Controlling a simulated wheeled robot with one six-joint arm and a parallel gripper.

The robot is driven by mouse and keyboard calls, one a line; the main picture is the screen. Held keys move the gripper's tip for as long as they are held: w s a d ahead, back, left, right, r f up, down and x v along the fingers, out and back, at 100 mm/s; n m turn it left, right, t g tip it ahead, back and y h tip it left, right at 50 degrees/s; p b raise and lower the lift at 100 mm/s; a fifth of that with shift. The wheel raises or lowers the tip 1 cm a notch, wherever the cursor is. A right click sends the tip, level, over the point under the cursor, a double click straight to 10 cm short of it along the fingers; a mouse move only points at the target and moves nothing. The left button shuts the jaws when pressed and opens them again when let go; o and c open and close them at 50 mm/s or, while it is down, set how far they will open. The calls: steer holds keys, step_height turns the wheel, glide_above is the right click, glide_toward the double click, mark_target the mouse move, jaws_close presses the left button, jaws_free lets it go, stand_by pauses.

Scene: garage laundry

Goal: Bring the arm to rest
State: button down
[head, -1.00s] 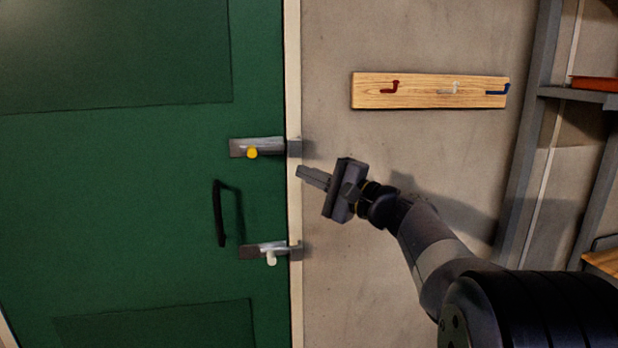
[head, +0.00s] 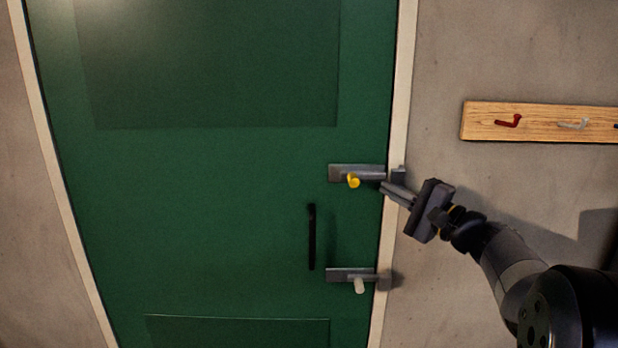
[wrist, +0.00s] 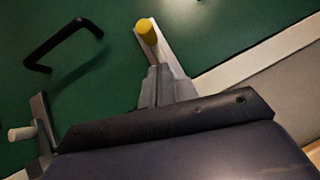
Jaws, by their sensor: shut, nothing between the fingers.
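My gripper (head: 384,187) is shut and empty, in front of the right edge of the green door (head: 200,190). In the head view its fingertips are just below and right of the upper bolt (head: 340,172), which has a yellow knob (head: 353,181). In the wrist view the shut fingers (wrist: 157,85) point toward the yellow knob (wrist: 147,32) and overlap the bolt's bar; I cannot tell whether they touch it. The lower bolt (head: 340,275) with its white knob (head: 359,286) is below and to the left of my gripper.
A black door handle (head: 311,237) sticks out between the two bolts. A wooden rail (head: 540,135) with coloured hooks is on the wall at the right. The pale door frame (head: 401,80) runs down beside the door. The wall between frame and rail is bare.

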steer(key=b+v, duration=0.3)
steer(key=v, duration=0.5)
steer(key=shift+w+a, duration=0.1)
steer(key=shift+w, duration=0.05)
